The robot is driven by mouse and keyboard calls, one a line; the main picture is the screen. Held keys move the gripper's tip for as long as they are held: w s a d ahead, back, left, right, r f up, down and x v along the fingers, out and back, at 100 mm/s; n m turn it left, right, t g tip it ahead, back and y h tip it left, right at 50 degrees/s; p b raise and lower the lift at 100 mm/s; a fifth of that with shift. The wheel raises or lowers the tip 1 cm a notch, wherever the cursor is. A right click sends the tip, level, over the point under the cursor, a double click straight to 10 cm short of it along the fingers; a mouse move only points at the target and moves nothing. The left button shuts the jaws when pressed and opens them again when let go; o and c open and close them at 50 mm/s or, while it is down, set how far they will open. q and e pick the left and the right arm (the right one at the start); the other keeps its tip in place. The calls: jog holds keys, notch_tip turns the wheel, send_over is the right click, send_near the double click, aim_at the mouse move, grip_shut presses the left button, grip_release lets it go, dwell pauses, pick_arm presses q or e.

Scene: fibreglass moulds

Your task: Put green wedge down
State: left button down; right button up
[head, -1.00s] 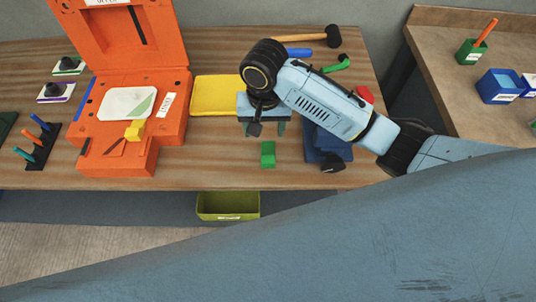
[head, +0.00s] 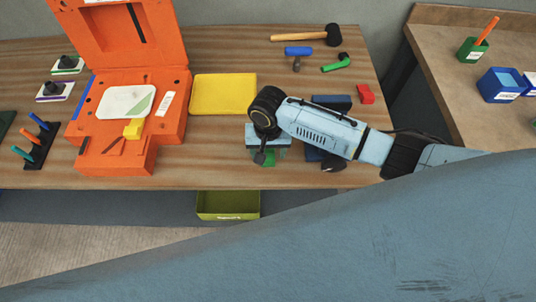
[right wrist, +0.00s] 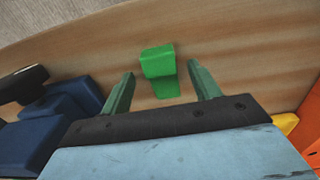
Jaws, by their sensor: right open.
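The green wedge (head: 268,163) lies on the wooden table (head: 205,172) near its front edge, partly hidden under my right gripper (head: 268,156) in the head view. In the right wrist view the green wedge (right wrist: 158,72) shows ahead of my right gripper (right wrist: 160,78), in the gap between its two fingers. The fingers are spread, and a gap shows on each side of the wedge. Nothing is held. My left gripper is in neither view.
An open orange mould (head: 172,135) stands left, with a yellow tray (head: 222,94) beside it. Dark blue blocks (head: 331,101) lie right of the gripper, close to my arm. A red block (head: 366,94), a green tool (head: 337,64) and mallets (head: 310,36) lie behind.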

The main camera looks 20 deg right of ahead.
jog(key=shift+f, duration=0.4)
jog(key=shift+c, duration=0.4)
jog(key=c, duration=1.1)
jog(key=shift+o, duration=0.2)
jog(key=shift+r, duration=0.15)
